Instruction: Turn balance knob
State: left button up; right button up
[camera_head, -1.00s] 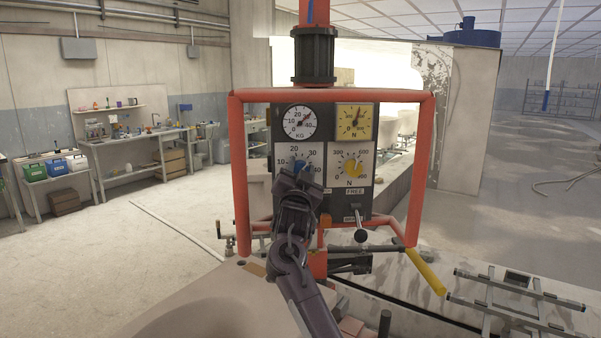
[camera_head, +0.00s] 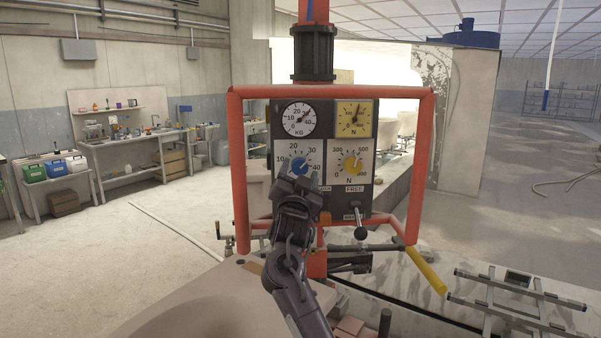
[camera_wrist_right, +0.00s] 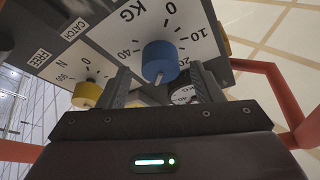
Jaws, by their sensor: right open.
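The control panel (camera_head: 330,192) hangs inside a red tube frame. A blue knob (camera_head: 299,166) sits at the centre of the lower-left KG dial; it also shows in the wrist view (camera_wrist_right: 160,55) with a pale pointer. A yellow knob (camera_head: 350,161) sits on the N dial to its right. My right gripper (camera_head: 296,177) is just in front of and below the blue knob. In the wrist view my right gripper (camera_wrist_right: 160,78) is open, with one finger to each side of the blue knob and gaps between. My left gripper is out of view.
The red frame (camera_head: 239,165) surrounds the panel. A lever with a black ball (camera_head: 361,235) sticks out below the dials. Upper gauges for KG (camera_head: 299,119) and N (camera_head: 354,119) sit above the knobs. A workbench (camera_head: 125,145) stands far left.

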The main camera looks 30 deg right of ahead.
jog(key=b+v, duration=0.1)
jog(key=v, duration=0.3)
jog(key=shift+s+a+f, duration=0.15)
jog(key=shift+s+a, duration=0.1)
jog(key=shift+s, duration=0.05)
jog(key=shift+f, duration=0.1)
